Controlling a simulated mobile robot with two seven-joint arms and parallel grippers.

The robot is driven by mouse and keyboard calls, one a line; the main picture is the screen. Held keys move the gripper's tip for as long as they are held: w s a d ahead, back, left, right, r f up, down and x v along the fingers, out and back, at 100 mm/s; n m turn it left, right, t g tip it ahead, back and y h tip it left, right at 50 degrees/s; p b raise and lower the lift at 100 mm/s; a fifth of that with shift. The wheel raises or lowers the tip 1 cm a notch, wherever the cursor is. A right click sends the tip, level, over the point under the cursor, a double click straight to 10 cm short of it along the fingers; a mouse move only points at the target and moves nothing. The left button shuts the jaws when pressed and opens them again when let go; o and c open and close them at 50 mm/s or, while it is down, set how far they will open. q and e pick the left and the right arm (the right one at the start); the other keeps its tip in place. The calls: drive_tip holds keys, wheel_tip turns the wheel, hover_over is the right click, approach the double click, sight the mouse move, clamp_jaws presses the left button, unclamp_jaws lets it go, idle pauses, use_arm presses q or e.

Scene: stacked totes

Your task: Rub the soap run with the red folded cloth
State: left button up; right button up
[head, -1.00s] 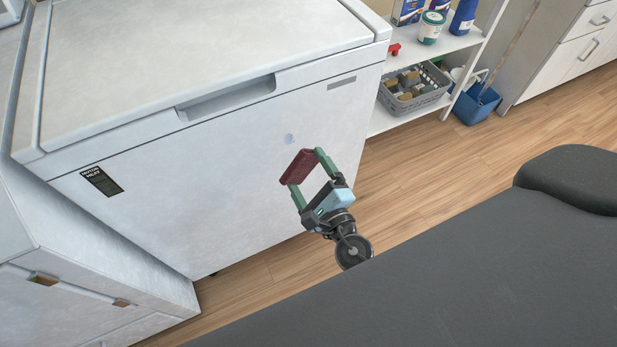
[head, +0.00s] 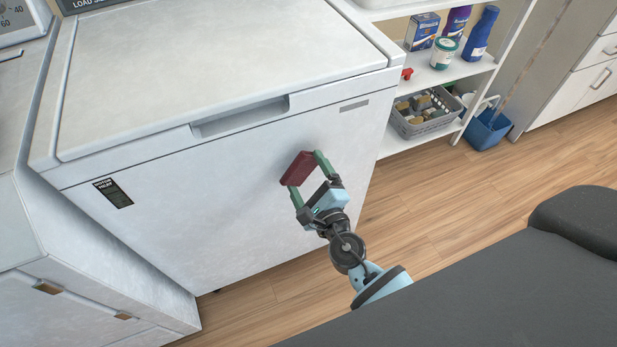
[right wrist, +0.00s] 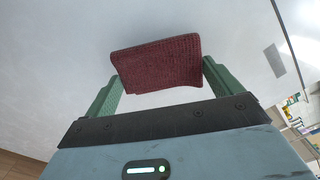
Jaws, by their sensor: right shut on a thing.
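The red folded cloth (head: 297,170) is held between the green fingers of my right gripper (head: 301,168), in front of the white chest freezer's front panel (head: 220,185). In the right wrist view the cloth (right wrist: 157,65) spans the gap between the fingertips of the right gripper (right wrist: 158,78), with the pale panel behind it. The cloth is at or very near the panel; I cannot tell if it touches. The soap run does not show now; the cloth covers the area where a small bluish mark showed earlier. My left gripper is not in view.
The freezer's recessed handle (head: 240,117) is above the cloth. White shelves (head: 455,65) with bottles and a grey basket (head: 424,114) stand to the right, beside a blue bucket (head: 487,130). The wooden floor (head: 420,205) between is clear.

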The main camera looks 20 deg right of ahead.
drive_tip(key=shift+w, duration=1)
idle(0.5)
drive_tip(key=shift+d, duration=1.95)
drive_tip(key=shift+w+p, duration=0.1)
drive_tip(key=shift+p, duration=0.2)
drive_tip(key=shift+a, duration=2)
drive_tip(key=shift+s, duration=0.2)
drive_tip(key=shift+s+d+p, duration=0.1)
drive_tip(key=shift+s+p, duration=0.65)
drive_tip(key=shift+s, duration=2.25)
